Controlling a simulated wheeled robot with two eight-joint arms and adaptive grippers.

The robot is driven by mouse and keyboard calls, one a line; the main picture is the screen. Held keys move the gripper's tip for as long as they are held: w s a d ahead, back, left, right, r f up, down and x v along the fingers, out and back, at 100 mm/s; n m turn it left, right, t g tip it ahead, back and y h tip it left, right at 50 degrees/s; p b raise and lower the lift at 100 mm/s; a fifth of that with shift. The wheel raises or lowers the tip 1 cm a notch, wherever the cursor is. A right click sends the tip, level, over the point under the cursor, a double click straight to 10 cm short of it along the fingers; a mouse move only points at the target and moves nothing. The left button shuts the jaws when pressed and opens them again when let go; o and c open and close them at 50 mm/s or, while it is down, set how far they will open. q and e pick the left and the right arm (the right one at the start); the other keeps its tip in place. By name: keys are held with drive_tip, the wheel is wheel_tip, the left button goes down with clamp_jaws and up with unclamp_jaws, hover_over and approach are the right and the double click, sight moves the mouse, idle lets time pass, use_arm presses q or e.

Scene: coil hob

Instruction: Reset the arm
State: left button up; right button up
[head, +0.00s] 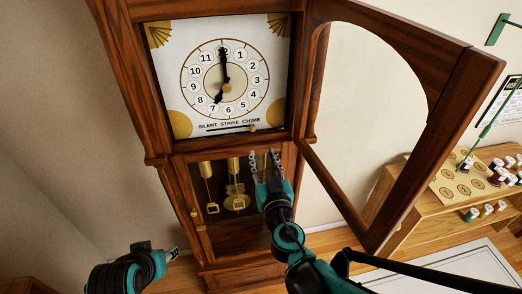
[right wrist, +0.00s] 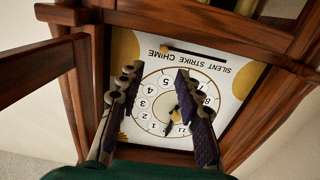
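My right gripper (head: 263,158) is raised in front of the tall clock's lower case, just below the dial. Its two fingers stand apart with nothing between them; the right wrist view also shows them apart (right wrist: 155,74). My left gripper (head: 170,253) is low at the left, away from the clock; its fingers are too small to read. The clock's white dial (head: 190,90) shows one black hand at 12 and one near 7. The lever knob (head: 252,127) below the dial sits at the CHIME end of its slot.
The clock's glazed wooden door (head: 460,95) stands wide open to the right, close to my right arm. Brass weights and a pendulum (head: 236,200) hang in the lower case. A wooden bench (head: 440,218) with several spools stands at the right. Floor space lies between my arms.

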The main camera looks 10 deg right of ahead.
idle(0.5)
drive_tip(key=s+d+f+m+g+h+b, duration=0.1)
drive_tip(key=s+d+f+g+h+b, duration=0.15)
drive_tip(key=d+f+b, duration=0.35)
drive_tip(key=s+d+f+m+g+h+b, duration=0.25)
drive_tip(key=d+f+b, duration=0.2)
drive_tip(key=f, duration=0.45)
drive_tip(key=s+a+f+n+g+y+b, duration=0.3)
drive_tip(key=s+a+f+g+y+b, duration=0.1)
drive_tip(key=s+f, duration=0.7)
drive_tip(key=shift+s+a+f+g+y+b, duration=0.15)
drive_tip(key=shift+s+f+g+y+b, duration=0.15)
drive_tip(key=shift+f+g+y+b, duration=0.45)
drive_tip(key=shift+r+n+h, duration=0.15)
drive_tip(key=shift+n+h, duration=0.1)
